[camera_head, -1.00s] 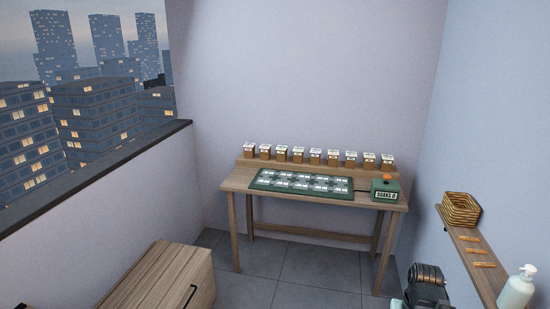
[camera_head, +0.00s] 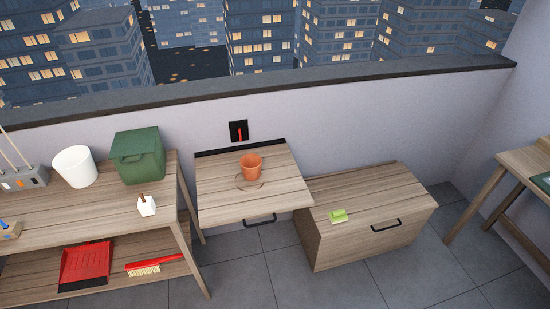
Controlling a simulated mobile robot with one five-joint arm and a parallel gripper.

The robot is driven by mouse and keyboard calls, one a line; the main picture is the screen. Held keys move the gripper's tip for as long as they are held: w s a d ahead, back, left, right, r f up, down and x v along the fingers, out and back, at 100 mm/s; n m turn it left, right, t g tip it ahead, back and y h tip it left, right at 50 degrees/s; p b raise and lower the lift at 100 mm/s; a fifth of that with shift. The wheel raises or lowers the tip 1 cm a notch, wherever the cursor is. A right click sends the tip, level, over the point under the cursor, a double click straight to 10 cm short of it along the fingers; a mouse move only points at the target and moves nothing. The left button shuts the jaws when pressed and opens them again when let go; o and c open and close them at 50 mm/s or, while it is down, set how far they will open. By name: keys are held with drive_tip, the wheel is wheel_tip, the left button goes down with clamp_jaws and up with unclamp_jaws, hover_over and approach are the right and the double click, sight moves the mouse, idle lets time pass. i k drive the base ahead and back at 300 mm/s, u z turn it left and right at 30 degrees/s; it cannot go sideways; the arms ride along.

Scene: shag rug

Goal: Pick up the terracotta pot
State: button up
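The terracotta pot (camera_head: 251,167) stands upright on a small wooden fold-down table (camera_head: 225,207) against the balcony wall, near the middle of the head view. A thin ring marking shows on the wood around its base. Nothing touches the pot. My gripper is not in the current view.
A shelf bench (camera_head: 100,218) on the left holds a white pot (camera_head: 75,167), a green bin (camera_head: 138,157) and a white block (camera_head: 147,205). Grey tiled floor (camera_head: 240,278) is clear in front.

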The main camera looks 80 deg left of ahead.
sight(250, 164)
drive_tip(key=u, duration=4.1)
drive_tip(key=i, duration=2)
